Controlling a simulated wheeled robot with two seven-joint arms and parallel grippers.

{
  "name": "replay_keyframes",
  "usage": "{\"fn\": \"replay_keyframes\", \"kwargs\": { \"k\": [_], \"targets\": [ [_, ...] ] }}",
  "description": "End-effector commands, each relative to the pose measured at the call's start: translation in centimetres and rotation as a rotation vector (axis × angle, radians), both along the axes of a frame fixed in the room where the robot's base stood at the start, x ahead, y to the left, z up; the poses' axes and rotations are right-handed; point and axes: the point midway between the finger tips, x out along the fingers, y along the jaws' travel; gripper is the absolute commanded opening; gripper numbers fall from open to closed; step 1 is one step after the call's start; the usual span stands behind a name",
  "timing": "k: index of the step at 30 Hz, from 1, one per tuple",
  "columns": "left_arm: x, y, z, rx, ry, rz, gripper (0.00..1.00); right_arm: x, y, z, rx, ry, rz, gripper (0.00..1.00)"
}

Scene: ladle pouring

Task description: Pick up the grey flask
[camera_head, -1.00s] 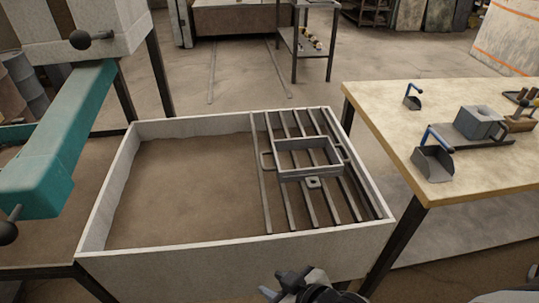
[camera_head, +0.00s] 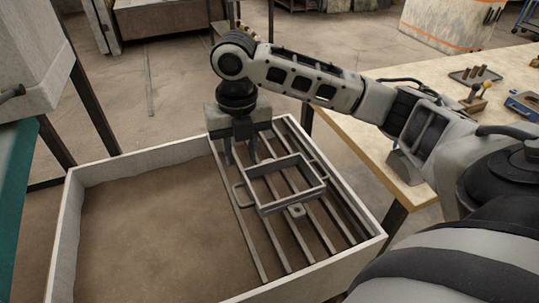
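The grey flask (camera_head: 294,201) is an open rectangular frame with a loop handle on its left and right sides and a small lug at the front. It rests on the metal rails across the right part of the sand bin. My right gripper (camera_head: 239,158) points down over the back of the rails, behind and left of the flask. Its two fingers are apart, with nothing visible between them. I cannot tell whether a finger touches a rail. My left gripper is not in view.
The sand bin (camera_head: 67,243) has raised walls, with open sand left of the rails. The wooden workbench (camera_head: 357,142) stands at the right, partly hidden by my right arm. A teal part (camera_head: 17,185) stands at the left.

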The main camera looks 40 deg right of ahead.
Motion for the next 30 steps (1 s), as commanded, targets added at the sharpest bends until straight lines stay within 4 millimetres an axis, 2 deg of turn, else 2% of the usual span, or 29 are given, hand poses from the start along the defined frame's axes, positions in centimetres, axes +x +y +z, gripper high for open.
{"fn": "replay_keyframes", "kwargs": {
  "k": [1, 3, 6, 8, 18, 30],
  "targets": [
    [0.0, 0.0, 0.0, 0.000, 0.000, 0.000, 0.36, 0.2, -0.8, 0.9, -0.010, 0.006, 0.029, 0.32],
    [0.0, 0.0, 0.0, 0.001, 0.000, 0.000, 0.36, 0.1, -1.3, 1.4, -0.014, 0.017, 0.063, 0.32],
    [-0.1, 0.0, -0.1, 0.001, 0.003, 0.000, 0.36, 0.1, -1.6, 1.1, -0.015, 0.025, 0.082, 0.32],
    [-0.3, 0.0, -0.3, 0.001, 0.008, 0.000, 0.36, 0.1, -1.6, 0.2, -0.015, 0.027, 0.085, 0.32],
    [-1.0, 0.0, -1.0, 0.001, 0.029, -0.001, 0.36, 0.1, -1.6, -6.8, -0.014, 0.024, 0.084, 0.32],
    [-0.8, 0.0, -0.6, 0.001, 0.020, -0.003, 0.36, 0.2, -2.0, -10.6, -0.014, 0.023, 0.083, 0.32]
  ]
}}
